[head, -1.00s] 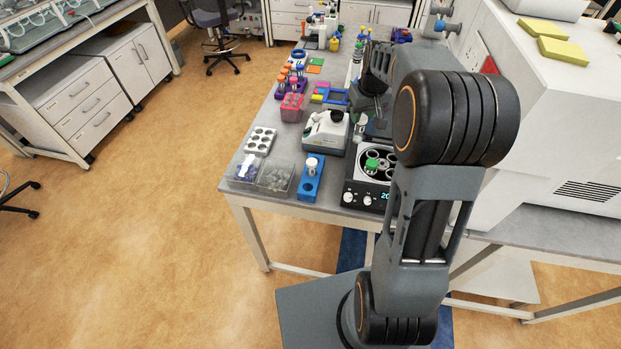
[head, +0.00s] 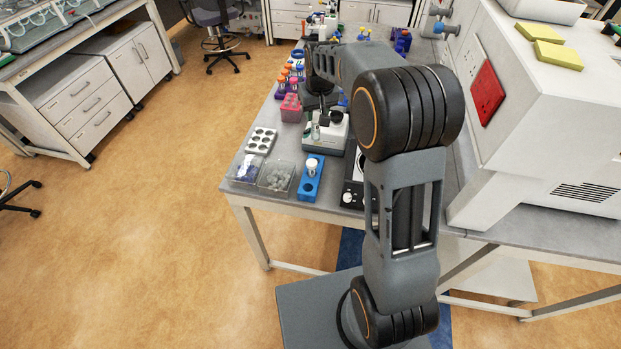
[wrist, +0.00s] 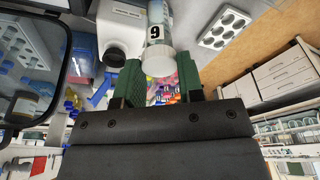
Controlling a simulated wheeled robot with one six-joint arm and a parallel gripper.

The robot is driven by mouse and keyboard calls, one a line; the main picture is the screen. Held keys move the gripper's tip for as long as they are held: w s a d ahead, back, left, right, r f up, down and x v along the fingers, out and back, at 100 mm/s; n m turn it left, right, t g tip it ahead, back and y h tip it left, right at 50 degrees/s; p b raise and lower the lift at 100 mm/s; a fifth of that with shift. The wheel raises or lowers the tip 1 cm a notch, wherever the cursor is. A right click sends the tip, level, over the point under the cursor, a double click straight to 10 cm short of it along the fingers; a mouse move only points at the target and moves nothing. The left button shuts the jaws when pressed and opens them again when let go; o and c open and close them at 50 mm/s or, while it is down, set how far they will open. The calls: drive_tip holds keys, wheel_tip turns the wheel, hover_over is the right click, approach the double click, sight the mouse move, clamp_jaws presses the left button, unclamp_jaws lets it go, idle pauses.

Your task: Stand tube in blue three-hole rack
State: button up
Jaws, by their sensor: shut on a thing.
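The blue three-hole rack (head: 308,191) stands near the front edge of the bench in the head view. A white-capped tube (head: 312,165) stands in its far part, and the nearer part looks unoccupied. My gripper (wrist: 158,82) has green-lined fingers shut on a clear tube with a white cap (wrist: 158,62) and a dark number on its label. The held tube also shows in the head view (head: 316,130), small and roughly upright, in front of the white device, behind the rack and above the bench. My arm hides part of the bench to the right.
Left of the rack are two clear bins (head: 275,176) and a white multi-well block (head: 261,140). A white device (head: 336,138) stands behind the rack. A black instrument (head: 353,195) is close on its right, partly hidden. A pink rack (head: 291,108) stands further back.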

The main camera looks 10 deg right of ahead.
drive_tip(key=shift+f, duration=0.1)
drive_tip(key=b, duration=0.3)
hover_over(316, 139)
drive_tip(key=w, duration=0.1)
drive_tip(key=shift+w+d+f, duration=0.1)
drive_tip(key=shift+f, duration=1.95)
drive_tip(key=shift+f, duration=0.1)
drive_tip(key=shift+f+b, duration=1.65)
drive_tip(key=shift+f, duration=0.4)
drive_tip(key=shift+f, duration=0.15)
drive_tip(key=shift+f+b, duration=0.35)
drive_tip(key=shift+f, duration=0.3)
drive_tip(key=shift+f+b, duration=0.4)
drive_tip(key=shift+b, duration=0.15)
drive_tip(key=shift+f, duration=0.3)
